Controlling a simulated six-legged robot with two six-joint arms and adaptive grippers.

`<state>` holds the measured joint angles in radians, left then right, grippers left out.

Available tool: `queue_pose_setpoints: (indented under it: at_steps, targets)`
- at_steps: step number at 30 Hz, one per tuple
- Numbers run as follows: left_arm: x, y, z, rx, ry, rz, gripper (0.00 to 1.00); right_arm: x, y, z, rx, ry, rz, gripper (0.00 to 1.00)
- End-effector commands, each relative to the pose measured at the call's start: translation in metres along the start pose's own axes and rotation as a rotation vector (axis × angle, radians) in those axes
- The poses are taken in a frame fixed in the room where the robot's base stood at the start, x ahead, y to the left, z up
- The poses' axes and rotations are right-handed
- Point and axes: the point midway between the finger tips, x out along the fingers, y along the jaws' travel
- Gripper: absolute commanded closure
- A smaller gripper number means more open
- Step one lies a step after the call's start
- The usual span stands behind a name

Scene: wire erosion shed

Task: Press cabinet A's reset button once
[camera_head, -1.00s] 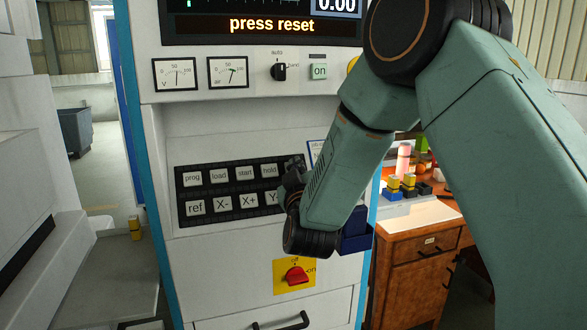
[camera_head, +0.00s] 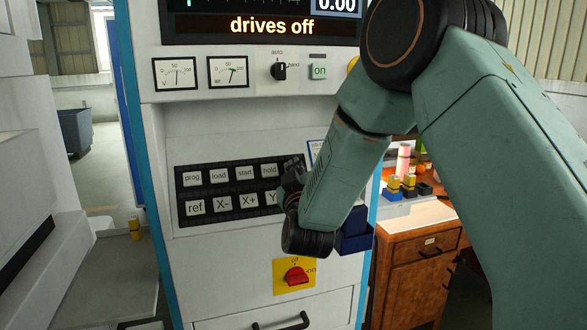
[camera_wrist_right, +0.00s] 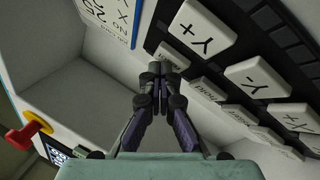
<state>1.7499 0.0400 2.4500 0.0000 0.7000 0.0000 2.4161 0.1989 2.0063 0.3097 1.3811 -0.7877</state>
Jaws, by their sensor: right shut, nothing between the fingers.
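The white cabinet (camera_head: 238,128) with blue edges stands in front of me; I cannot read a letter A on it. Its dark keypad (camera_head: 232,189) has two rows of white keys. My right gripper (camera_head: 293,168) is at the keypad's right end and hides keys there. In the right wrist view, its shut, empty fingers (camera_wrist_right: 159,82) point at the top-row key (camera_wrist_right: 172,56) beside the Y+ key (camera_wrist_right: 201,27). That key's small inverted label seems to read reset. Touching or just apart, I cannot tell. The screen (camera_head: 265,25) reads "drives off". My left gripper is out of view.
Below the keypad is a red rotary switch (camera_head: 294,276) on a yellow plate. In the right wrist view a red mushroom knob (camera_wrist_right: 30,130) stands out from the cabinet. Dark blue bins (camera_head: 353,238) hang at the cabinet's right side, before a wooden desk (camera_head: 415,262).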

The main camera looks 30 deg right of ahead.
Motion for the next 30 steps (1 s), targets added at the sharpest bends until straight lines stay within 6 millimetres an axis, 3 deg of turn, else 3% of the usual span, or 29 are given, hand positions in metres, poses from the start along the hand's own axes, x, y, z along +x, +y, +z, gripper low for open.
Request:
queue_pose_setpoints:
  at_steps: [30]
  targets:
    - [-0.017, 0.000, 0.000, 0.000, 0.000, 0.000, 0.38, -0.018, 0.014, -0.015, 0.000, 0.000, 0.000, 1.00]
